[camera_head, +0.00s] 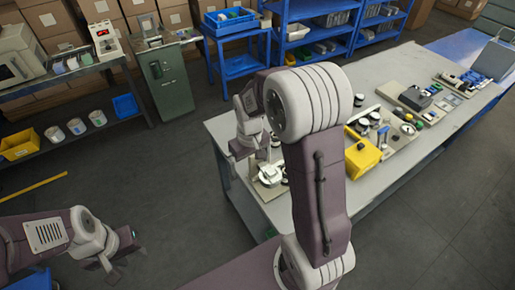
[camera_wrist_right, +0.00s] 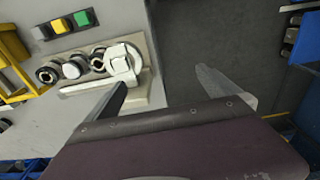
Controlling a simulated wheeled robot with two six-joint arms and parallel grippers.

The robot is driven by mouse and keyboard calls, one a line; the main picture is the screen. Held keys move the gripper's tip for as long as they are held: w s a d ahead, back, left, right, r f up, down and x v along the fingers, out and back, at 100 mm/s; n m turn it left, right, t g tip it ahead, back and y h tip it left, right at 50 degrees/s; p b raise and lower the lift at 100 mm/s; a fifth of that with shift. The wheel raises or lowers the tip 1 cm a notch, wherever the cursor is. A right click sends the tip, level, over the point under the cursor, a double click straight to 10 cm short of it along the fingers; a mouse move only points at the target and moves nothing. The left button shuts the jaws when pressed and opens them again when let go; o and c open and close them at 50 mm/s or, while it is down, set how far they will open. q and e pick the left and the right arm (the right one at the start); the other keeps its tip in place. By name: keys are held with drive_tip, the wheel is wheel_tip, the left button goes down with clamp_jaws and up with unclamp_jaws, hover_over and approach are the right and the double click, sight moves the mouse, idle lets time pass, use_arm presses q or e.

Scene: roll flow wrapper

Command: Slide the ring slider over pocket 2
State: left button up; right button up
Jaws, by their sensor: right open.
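In the right wrist view, a pale board holds a row of round pockets or knobs: a dark-rimmed one (camera_wrist_right: 48,73), a white-topped one (camera_wrist_right: 74,67) and another partly covered one (camera_wrist_right: 100,60). A white flat piece with a rounded end (camera_wrist_right: 122,62), perhaps the ring slider, sits at the row's right end; I cannot tell which pocket is number 2. My right gripper (camera_wrist_right: 161,78) is open and empty; its left finger overlaps the board's lower edge in view. In the head view the right gripper (camera_head: 245,145) is over the table's near left end. My left gripper (camera_head: 120,254) hangs off the table at lower left, its jaws unclear.
White, yellow and green buttons (camera_wrist_right: 60,26) lie beside the row. A yellow bin (camera_head: 362,157) and several parts stand on the grey table (camera_head: 375,75). My right arm hides part of the table. Open floor (camera_head: 150,175) lies left of it.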

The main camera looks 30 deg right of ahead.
drive_tip(key=w+d+p, duration=0.2)
drive_tip(key=w+d, duration=0.1)
drive_tip(key=p, duration=0.1)
approach(260, 163)
drive_tip(key=w, duration=0.2)
drive_tip(key=shift+w+d+r+g, duration=0.15)
drive_tip(key=shift+w+r+g, duration=0.15)
drive_tip(key=shift+g, duration=0.1)
drive_tip(key=shift+w+d+f, duration=0.1)
drive_tip(key=shift+d+f, duration=0.05)
drive_tip(key=shift+d, duration=0.2)
drive_tip(key=shift+s+f, duration=0.25)
drive_tip(key=shift+f, duration=0.05)
wheel_tip(260, 163, down, 8)
drive_tip(key=shift+w+r+p, duration=0.15)
drive_tip(key=shift+r+p, duration=0.05)
drive_tip(key=shift+p, duration=0.65)
drive_tip(key=shift+f, duration=0.4)
use_arm(q)
wheel_tip(260, 163, up, 6)
drive_tip(key=shift+f, duration=0.25)
